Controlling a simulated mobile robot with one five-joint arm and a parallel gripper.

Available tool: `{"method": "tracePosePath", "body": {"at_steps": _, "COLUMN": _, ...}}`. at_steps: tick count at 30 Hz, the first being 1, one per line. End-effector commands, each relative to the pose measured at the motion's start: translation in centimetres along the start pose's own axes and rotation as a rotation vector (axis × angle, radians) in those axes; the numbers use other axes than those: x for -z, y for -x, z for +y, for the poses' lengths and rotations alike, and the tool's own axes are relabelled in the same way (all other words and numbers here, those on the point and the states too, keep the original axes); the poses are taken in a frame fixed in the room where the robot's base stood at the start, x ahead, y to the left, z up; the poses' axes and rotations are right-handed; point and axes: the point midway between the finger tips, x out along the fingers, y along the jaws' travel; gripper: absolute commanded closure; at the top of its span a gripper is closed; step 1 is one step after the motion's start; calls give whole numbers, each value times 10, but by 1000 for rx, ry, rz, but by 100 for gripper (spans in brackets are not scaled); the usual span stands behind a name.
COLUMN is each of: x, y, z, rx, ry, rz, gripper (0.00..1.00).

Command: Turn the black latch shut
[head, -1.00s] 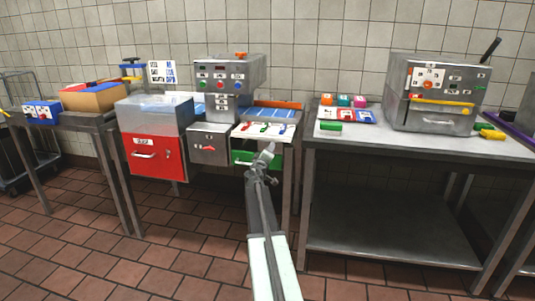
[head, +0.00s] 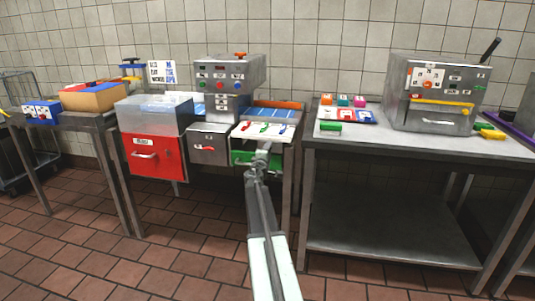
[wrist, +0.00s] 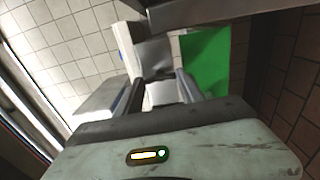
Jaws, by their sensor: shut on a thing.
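My gripper (head: 263,150) is in front of the green drawer (head: 243,158), under the white panel (head: 264,130) with coloured levers. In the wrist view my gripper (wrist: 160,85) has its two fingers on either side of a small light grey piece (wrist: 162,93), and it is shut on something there. What that piece belongs to is unclear. The green drawer front (wrist: 205,60) shows beyond the right finger. I cannot make out a black latch at my gripper. A black lever (head: 490,50) sticks up at the right side of the metal oven box (head: 437,75).
A red drawer (head: 155,158) and a grey drawer (head: 208,150) stand left of the green one. The steel table (head: 420,150) on the right carries coloured blocks and the oven box. A cardboard box (head: 93,99) is on the left table. The tiled floor in front is clear.

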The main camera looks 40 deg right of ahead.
Motion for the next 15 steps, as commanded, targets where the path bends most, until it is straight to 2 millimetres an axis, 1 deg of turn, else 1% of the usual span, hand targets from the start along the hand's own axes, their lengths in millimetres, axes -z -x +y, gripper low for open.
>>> {"method": "tracePosePath", "body": {"at_steps": 1, "x": -6, "y": -2, "z": 0, "rx": 0, "ry": 4, "rz": -11, "gripper": 95}}
{"method": "tracePosePath", "body": {"at_steps": 10, "x": -5, "y": -1, "z": 0, "rx": 0, "ry": 4, "rz": -11, "gripper": 95}}
{"method": "tracePosePath", "body": {"at_steps": 11, "x": -5, "y": -1, "z": 0, "rx": 0, "ry": 4, "rz": -11, "gripper": 49}}
{"method": "tracePosePath", "body": {"at_steps": 12, "x": -5, "y": -1, "z": 0, "rx": 0, "ry": 4, "rz": -10, "gripper": 38}}
{"method": "tracePosePath", "body": {"at_steps": 13, "x": -5, "y": -1, "z": 0, "rx": 0, "ry": 3, "rz": -10, "gripper": 33}}
{"method": "tracePosePath", "body": {"at_steps": 15, "x": -4, "y": -1, "z": 0, "rx": 0, "ry": 3, "rz": -7, "gripper": 33}}
